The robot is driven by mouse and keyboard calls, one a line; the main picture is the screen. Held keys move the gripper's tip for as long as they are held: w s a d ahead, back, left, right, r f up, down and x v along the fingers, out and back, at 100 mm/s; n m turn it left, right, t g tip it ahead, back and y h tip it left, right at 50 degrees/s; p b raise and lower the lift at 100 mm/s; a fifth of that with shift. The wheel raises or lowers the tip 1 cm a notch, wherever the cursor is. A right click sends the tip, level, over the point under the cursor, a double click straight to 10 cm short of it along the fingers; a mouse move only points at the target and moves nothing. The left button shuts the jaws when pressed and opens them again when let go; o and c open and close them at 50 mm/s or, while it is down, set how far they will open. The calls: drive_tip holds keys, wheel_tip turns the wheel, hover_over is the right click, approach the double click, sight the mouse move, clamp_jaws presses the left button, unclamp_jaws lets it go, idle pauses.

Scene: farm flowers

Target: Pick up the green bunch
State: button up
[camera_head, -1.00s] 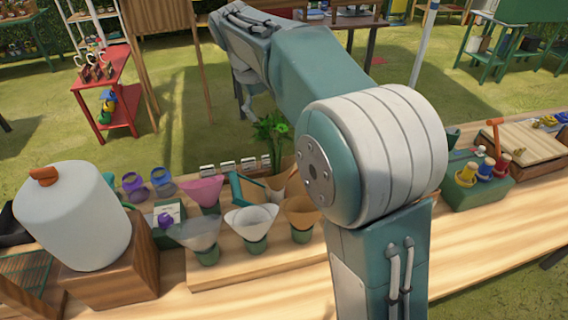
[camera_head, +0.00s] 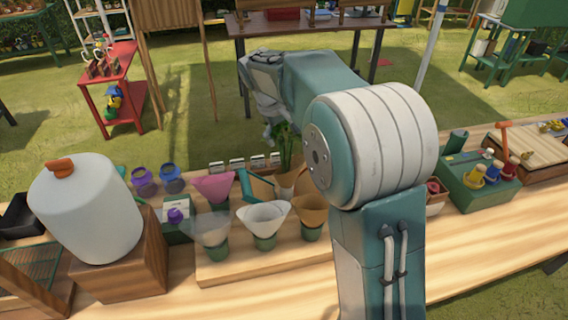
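The green bunch (camera_head: 288,150) stands upright at the back of the wooden table, among the paper cones. A tan paper cone (camera_head: 287,183) is at its base; whether the bunch stands in it or behind it I cannot tell. My gripper (camera_head: 270,132) is at the far end of my arm, close to the left of the bunch's top. Its fingers are small and partly hidden by my arm, so I cannot tell whether they are open or touch the leaves. My arm also covers part of the bunch's top and right side.
Pink (camera_head: 213,188), white (camera_head: 264,214) and brown (camera_head: 311,210) cones stand in front on a wooden board (camera_head: 245,270). A large white jug (camera_head: 88,210) is on the left. A green box (camera_head: 481,187) with small bottles is on the right.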

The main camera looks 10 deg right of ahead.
drive_tip(key=shift+d, duration=0.15)
drive_tip(key=c, duration=0.9)
drive_tip(key=shift+d, duration=0.3)
drive_tip(key=shift+c, duration=0.2)
